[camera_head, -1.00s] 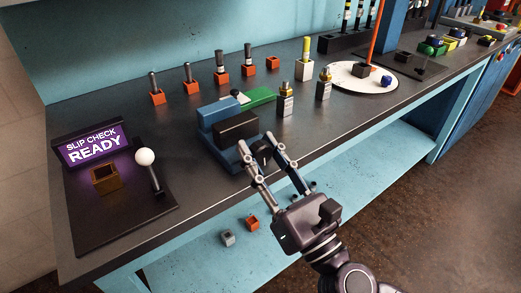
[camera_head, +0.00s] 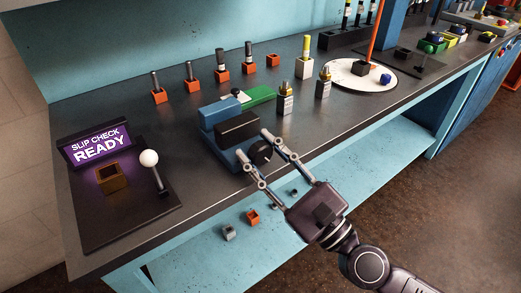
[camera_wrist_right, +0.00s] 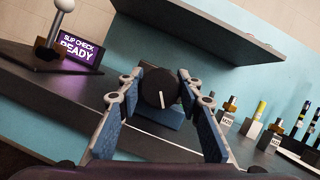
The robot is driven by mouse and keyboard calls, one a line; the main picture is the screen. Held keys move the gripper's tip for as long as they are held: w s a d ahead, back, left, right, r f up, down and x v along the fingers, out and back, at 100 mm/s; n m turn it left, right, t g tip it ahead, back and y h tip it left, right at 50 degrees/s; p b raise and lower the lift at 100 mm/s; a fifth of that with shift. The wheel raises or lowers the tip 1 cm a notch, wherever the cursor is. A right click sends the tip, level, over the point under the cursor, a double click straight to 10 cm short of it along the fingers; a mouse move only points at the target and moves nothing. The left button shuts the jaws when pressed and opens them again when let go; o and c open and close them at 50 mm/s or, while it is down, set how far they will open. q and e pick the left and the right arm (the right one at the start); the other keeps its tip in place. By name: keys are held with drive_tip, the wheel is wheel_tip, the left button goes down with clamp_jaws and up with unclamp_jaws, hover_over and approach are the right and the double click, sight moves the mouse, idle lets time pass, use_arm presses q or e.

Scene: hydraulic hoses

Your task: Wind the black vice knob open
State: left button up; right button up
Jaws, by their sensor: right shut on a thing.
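The black vice knob (camera_head: 261,153) is on the front of the blue vice (camera_head: 222,114), near the bench's front edge. A black block (camera_head: 237,127) sits between the vice's blue rear jaw and the knob. My right gripper (camera_head: 252,145) reaches in from the lower right and is shut on the knob, one finger on each side. In the right wrist view the knob (camera_wrist_right: 157,87) faces me between the blue-padded fingers, and its white pointer line is tilted slightly from upright. My left gripper is in neither view.
A purple-lit "SLIP CHECK READY" sign (camera_head: 97,143) and a white-balled lever (camera_head: 149,159) stand to the left. Several orange sockets with rods line the back. Two brass-topped fittings (camera_head: 285,98) (camera_head: 323,83) stand right of the vice. A shelf (camera_head: 330,165) lies below.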

drive_tip(key=o, duration=1.2)
drive_tip(key=shift+c, duration=0.2)
drive_tip(key=v, duration=1.2)
